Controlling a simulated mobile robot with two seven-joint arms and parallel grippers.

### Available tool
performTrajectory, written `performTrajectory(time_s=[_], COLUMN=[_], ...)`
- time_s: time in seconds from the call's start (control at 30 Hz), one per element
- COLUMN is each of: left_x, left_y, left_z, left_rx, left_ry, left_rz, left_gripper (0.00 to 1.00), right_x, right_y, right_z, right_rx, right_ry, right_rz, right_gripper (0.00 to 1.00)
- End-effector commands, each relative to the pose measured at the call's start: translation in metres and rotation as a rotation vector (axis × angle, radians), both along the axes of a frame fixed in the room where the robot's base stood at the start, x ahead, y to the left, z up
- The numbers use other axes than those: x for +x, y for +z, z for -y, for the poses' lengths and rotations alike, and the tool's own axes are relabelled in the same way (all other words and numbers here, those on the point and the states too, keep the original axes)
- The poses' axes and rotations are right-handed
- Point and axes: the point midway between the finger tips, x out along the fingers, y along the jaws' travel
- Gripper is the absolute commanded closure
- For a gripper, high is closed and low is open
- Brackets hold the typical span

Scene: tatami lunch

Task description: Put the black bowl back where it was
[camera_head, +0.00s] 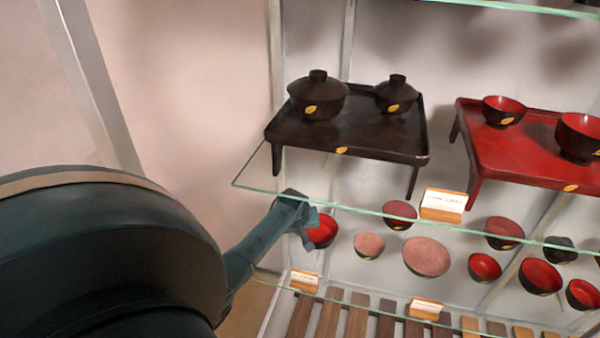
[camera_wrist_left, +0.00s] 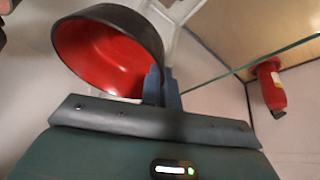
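The black bowl (camera_head: 323,231), dark outside and red inside, is at the tip of my left gripper (camera_head: 310,222), by the left end of the lower glass shelf in the head view. In the left wrist view, the bowl (camera_wrist_left: 105,52) is tilted with its red inside facing the camera. The left gripper's blue fingers (camera_wrist_left: 162,86) sit closely on either side of its rim wall and appear shut on it. Whether the bowl touches the shelf is unclear. My right gripper is not in view.
Several bowls, including a speckled pink one (camera_head: 426,257), line the lower shelf to the right. Above, a black tray table (camera_head: 350,135) bears two lidded bowls, beside a red tray table (camera_head: 520,165). The upper glass shelf edge (camera_head: 330,207) passes close to my left gripper.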

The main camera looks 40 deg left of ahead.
Motion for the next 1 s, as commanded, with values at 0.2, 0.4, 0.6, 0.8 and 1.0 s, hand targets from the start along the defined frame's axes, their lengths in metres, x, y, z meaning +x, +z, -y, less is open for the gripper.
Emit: performTrajectory(time_s=[0.2,0.4,0.6,0.8,1.0], left_x=[0.000,0.000,0.000,-0.008,-0.032], left_y=[-0.002,-0.001,0.002,0.024,0.046], left_z=[0.000,0.000,0.000,0.006,0.022], left_rx=[-0.001,-0.001,0.000,0.001,-0.003], left_ry=[0.000,0.000,0.000,-0.001,-0.003], left_rz=[-0.001,-0.001,0.000,0.001,-0.004], left_gripper=[0.83,0.75,0.75,0.75,0.75], right_x=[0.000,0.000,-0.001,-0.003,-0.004], right_y=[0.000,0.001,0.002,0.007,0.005], right_z=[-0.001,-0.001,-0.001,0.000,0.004], right_rx=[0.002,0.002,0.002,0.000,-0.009], right_ry=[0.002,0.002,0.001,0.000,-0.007], right_rz=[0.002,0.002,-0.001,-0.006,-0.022], right_gripper=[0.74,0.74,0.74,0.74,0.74])
